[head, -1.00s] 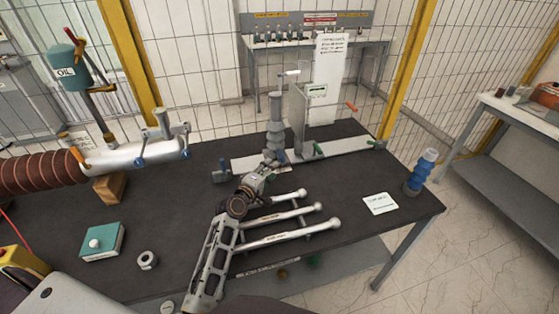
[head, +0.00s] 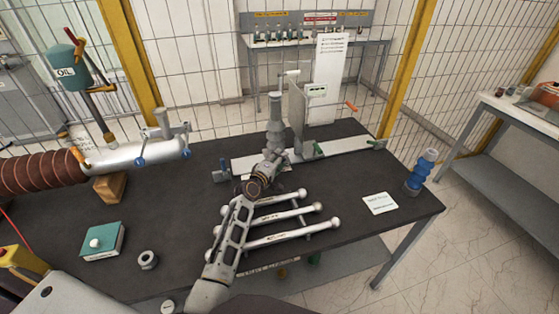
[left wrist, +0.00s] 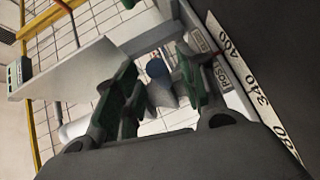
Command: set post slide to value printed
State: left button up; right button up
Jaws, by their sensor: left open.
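The slide fixture stands at the back of the dark table, with a pale rail (head: 345,148) and a grey ribbed post (head: 275,125) beside an upright plate (head: 297,105). In the left wrist view, the scale (left wrist: 262,98) shows printed numbers, including 340 and 400, and a small label (left wrist: 221,76) appears to read POST. My left gripper (head: 272,158) is at the near side of the post's foot. In the left wrist view its green-padded fingers (left wrist: 158,95) are apart, with a grey part (left wrist: 162,92) seen between them. Contact cannot be told. A white printed card (head: 380,203) lies at right, its text illegible.
Several pale rods with ball ends (head: 290,213) lie beside my left arm. A teal box (head: 104,241), a grey ring (head: 148,260) and a large pipe (head: 130,155) are at left. An orange-ended handle (head: 351,106) sticks out behind the rail.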

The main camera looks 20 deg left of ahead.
pick_arm(q)
jog(key=shift+w, duration=0.25)
grip_shut()
dwell(0.3)
